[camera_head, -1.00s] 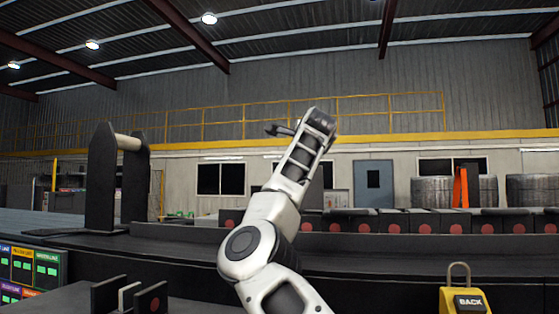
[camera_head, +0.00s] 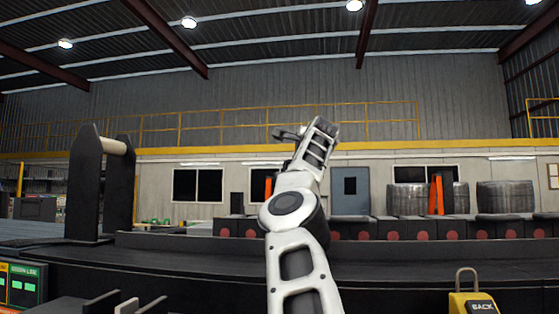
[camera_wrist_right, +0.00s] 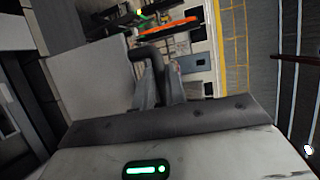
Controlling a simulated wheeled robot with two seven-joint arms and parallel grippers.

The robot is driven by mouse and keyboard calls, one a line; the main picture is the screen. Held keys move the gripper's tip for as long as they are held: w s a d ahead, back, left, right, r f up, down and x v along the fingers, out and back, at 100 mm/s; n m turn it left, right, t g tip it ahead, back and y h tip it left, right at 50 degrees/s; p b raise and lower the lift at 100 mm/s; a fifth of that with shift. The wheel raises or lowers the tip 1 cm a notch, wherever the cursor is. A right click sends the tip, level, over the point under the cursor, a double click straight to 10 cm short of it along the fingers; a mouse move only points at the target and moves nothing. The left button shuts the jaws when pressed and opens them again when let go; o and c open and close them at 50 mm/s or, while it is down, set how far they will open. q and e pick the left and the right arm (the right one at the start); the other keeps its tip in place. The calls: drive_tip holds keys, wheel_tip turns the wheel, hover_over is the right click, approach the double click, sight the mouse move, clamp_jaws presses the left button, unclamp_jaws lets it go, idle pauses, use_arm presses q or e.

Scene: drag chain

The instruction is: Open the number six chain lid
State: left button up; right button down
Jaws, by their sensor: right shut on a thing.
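My right arm rises through the middle of the head view, with its gripper (camera_head: 286,133) high and pointing left. In the right wrist view the gripper fingers (camera_wrist_right: 160,84) are close together, shut on a dark bent piece (camera_wrist_right: 150,55); its full shape is unclear. Behind the arm is a row of dark blocks (camera_head: 450,226) with red discs, beyond a long dark bench. No number is readable on them, and I cannot tell which is the number six lid. My left gripper is not in view.
The long dark bench (camera_head: 420,262) crosses the view. A dark two-post stand with a pale roller (camera_head: 113,146) is at left. A yellow block marked BACK (camera_head: 474,304) is at lower right, a coloured label panel (camera_head: 24,284) at lower left. Open air surrounds the raised gripper.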

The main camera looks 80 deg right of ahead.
drive_tip(key=shift+d+f, duration=0.1)
drive_tip(key=shift+f, duration=0.05)
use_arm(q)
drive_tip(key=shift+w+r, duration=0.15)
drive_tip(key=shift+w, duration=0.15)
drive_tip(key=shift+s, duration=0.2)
use_arm(e)
drive_tip(key=c, duration=1.4)
unclamp_jaws()
drive_tip(key=shift+d, duration=0.1)
drive_tip(key=shift+c, duration=0.2)
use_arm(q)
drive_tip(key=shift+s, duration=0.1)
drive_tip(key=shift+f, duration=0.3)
